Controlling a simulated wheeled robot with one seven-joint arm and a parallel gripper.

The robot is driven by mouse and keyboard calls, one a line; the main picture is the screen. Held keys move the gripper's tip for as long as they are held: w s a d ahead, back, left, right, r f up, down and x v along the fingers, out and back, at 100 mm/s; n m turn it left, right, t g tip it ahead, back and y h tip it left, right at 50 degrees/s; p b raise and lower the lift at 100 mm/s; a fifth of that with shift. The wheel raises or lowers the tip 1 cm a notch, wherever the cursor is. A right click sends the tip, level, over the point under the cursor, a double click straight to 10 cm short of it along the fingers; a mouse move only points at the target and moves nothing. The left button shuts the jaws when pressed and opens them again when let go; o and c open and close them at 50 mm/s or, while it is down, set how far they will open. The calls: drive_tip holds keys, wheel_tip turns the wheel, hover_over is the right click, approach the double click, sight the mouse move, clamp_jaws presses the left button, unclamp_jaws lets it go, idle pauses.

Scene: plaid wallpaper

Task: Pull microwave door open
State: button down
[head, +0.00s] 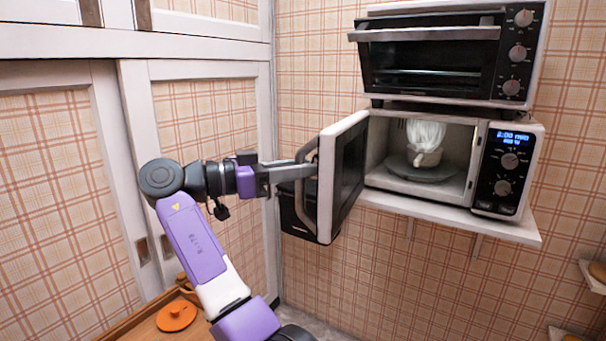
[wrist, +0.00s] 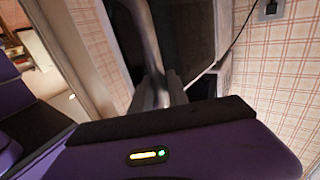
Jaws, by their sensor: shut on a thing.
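The microwave (head: 440,160) sits on a white wall shelf, with its lit control panel on the right. Its door (head: 343,175) is hinged on the left and stands wide open, swung out toward me. The lit inside shows a pale, rounded item on the turntable (head: 421,168). My gripper (head: 305,172) is shut on the door's curved handle (head: 311,198), reaching it from the left. In the wrist view the handle (wrist: 148,45) runs down between my fingers (wrist: 165,92), and the dark door lies behind it. The exact finger contact is partly hidden.
A toaster oven (head: 440,55) stands on top of the microwave. The shelf (head: 510,228) extends under it. White-framed plaid cabinet doors (head: 210,130) are at the left, close to my arm. An orange lid (head: 176,315) lies on a wooden surface at lower left.

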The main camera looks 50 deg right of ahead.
drive_tip(key=shift+w+d, duration=0.1)
drive_tip(key=shift+w, duration=0.3)
drive_tip(key=c, duration=1.4)
unclamp_jaws()
drive_tip(key=shift+d, duration=0.1)
drive_tip(key=shift+c, duration=0.2)
drive_tip(key=b+v, duration=0.1)
drive_tip(key=v, duration=0.7)
